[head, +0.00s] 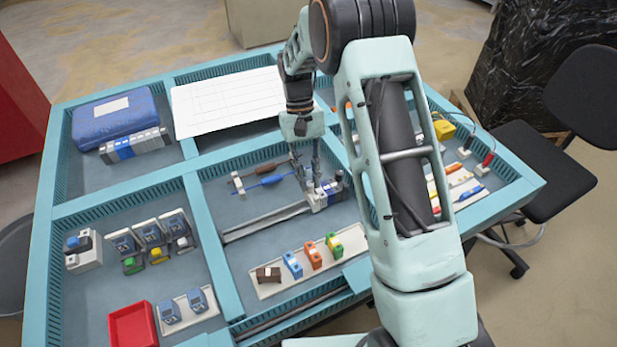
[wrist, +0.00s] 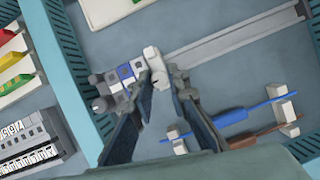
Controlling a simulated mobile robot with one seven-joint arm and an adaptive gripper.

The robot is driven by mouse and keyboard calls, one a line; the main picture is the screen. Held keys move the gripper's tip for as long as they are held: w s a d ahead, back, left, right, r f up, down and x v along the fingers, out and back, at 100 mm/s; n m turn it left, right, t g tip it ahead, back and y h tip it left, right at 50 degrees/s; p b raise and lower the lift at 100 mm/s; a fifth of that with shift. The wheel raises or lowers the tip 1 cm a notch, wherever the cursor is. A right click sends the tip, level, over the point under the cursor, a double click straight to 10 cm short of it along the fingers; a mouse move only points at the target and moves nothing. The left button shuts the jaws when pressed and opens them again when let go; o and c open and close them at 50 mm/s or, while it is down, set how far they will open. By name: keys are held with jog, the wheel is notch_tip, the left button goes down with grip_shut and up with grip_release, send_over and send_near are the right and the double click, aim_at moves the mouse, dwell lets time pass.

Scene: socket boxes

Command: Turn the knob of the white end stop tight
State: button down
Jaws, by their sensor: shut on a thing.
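The white end stop (wrist: 153,55) sits at the end of a row of grey, white and blue terminal blocks (wrist: 123,72) on the metal rail, in the wrist view. In the head view, the end stop (head: 317,203) is small beneath my fingers. My gripper (wrist: 160,79) points down at the end stop, its fingers close together around the small knob on it. It also shows in the head view (head: 312,184). The jaws are shut on the knob, which the fingertips mostly hide; how far it is turned I cannot tell.
The bare rail (head: 265,222) runs left from the end stop. A blue screwdriver (head: 272,181) and a brown one lie on a holder behind it. A tray with coloured blocks (head: 270,291) stands in front. Teal dividers (head: 205,235) bound the compartment.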

jog(key=shift+m, duration=0.4)
jog(key=c, duration=1.8)
grip_release()
jog(key=shift+c, duration=0.2)
jog(key=d+v, duration=0.1)
jog(key=v, duration=1.1)
jog(key=shift+w+a, duration=0.15)
jog(key=shift+a, duration=0.15)
